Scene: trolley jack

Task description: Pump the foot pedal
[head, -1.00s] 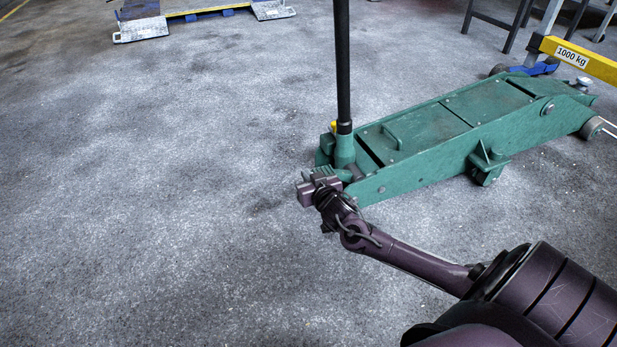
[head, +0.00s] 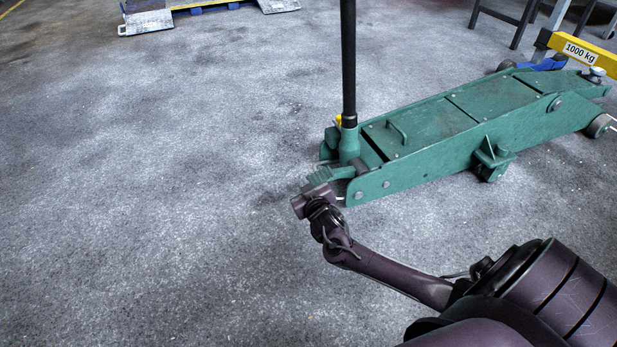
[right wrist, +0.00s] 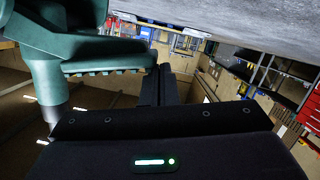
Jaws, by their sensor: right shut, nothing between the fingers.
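The green trolley jack (head: 480,120) stands on the floor at the right of the head view, its black-topped handle (head: 348,75) upright. Its ridged green foot pedal (head: 319,177) sticks out at the near left end by the handle's base. The pedal also fills the upper left of the right wrist view (right wrist: 110,62). My right gripper (head: 304,198) is shut and empty, just below the pedal's outer end in the head view. In the wrist view its fingers (right wrist: 158,85) are beside the ridged end; I cannot tell if they touch. My left gripper is not in view.
A yellow bar (head: 582,54) marked 1000 kg is behind the jack at right. A low platform with metal ramps (head: 147,22) lies far left. The grey floor left of the jack is clear. Shelving and red cabinets show in the wrist view.

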